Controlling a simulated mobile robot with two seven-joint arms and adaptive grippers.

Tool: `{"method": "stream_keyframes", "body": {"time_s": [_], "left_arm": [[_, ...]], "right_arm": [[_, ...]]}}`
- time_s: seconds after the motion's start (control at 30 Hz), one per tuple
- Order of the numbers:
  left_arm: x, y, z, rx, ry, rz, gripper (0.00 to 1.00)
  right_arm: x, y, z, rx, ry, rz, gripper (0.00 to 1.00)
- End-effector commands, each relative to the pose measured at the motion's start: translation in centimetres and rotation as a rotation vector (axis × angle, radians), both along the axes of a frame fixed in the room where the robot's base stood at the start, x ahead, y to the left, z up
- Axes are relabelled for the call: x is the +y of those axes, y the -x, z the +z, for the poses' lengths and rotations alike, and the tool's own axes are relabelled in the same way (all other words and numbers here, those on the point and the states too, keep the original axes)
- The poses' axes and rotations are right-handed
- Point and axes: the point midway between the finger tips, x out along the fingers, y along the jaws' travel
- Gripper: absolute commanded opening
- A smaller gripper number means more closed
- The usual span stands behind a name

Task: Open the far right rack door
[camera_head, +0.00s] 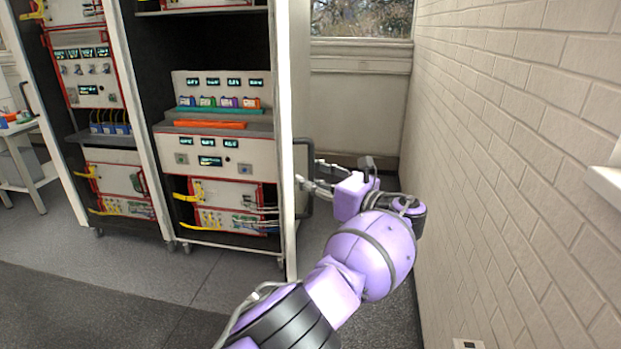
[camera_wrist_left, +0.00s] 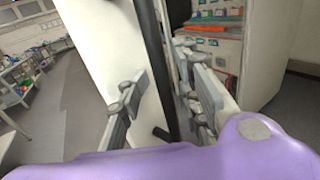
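The far right rack's door (camera_head: 284,120) shows almost edge-on in the head view, swung out from the rack, with the rack's inside exposed to its left. It is the white panel (camera_wrist_left: 103,50) in the left wrist view. Its dark bar handle (camera_head: 308,155) is on the door's right face and also crosses the wrist view (camera_wrist_left: 153,45). My right gripper is out of view.
The open rack (camera_head: 215,150) holds instruments, coloured batteries and cables. Another open rack (camera_head: 95,90) stands left of it. A brick wall (camera_head: 520,130) runs close along the right of my arm. The floor (camera_head: 120,275) in front of the racks is clear.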

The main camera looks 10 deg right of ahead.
Motion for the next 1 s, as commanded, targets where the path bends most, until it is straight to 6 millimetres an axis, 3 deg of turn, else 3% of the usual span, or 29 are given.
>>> {"method": "stream_keyframes", "body": {"time_s": [0.37,0.8,1.0], "left_arm": [[-0.5,0.6,0.4,-0.007,-0.001,-0.002,0.31],[-5.7,7.5,0.3,-0.005,0.0,-0.003,0.31],[-7.0,9.2,0.3,-0.003,-0.001,-0.001,0.31]], "right_arm": [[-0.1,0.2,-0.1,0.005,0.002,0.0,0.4],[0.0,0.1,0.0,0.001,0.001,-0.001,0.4],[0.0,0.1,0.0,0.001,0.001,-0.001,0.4]]}}
